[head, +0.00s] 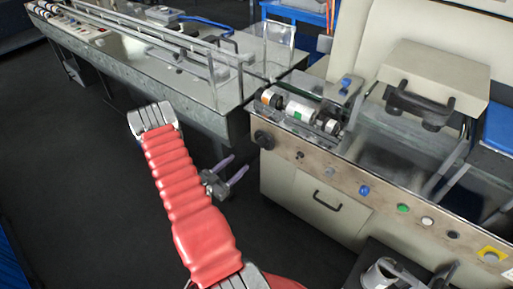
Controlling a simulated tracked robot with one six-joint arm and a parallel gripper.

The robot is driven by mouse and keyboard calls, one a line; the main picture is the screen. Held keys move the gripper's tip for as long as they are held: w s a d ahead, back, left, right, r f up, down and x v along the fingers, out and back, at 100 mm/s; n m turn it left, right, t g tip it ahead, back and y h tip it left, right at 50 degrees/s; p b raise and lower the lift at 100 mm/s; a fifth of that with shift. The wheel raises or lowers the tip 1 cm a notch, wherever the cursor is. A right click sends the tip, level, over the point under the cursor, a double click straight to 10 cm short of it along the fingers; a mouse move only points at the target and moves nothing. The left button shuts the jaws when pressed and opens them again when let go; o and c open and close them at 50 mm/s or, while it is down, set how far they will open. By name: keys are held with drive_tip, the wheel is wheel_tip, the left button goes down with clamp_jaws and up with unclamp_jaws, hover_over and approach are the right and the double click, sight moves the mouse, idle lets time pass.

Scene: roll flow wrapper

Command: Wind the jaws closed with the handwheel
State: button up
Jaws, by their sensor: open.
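My gripper (240,162) is in the middle of the head view at the end of my red-sleeved arm. Its two purple fingers are apart, with nothing between them. They point up and right toward the wrapper, short of its front panel (330,175). A dark round knob or wheel (263,140) sits at the panel's left end, right of and a little above the fingertips; it looks like the handwheel. White and dark rollers (300,111) lie above it. A pale hood (435,72) with dark fittings stands farther right; I cannot make out the jaws for certain.
A long metal conveyor (175,60) with rails runs across the upper left. The panel carries blue (364,190), green (403,208) and other buttons. A cabinet door with a dark handle (327,202) is below. Dark floor (80,180) is free at left.

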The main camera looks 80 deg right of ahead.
sight(260, 143)
drive_tip(key=shift+d, duration=0.1)
drive_tip(key=x, duration=1.3)
drive_tip(key=shift+s+d, duration=0.15)
drive_tip(key=shift+d, duration=0.1)
drive_tip(key=shift+c, duration=0.7)
drive_tip(key=c, duration=0.9)
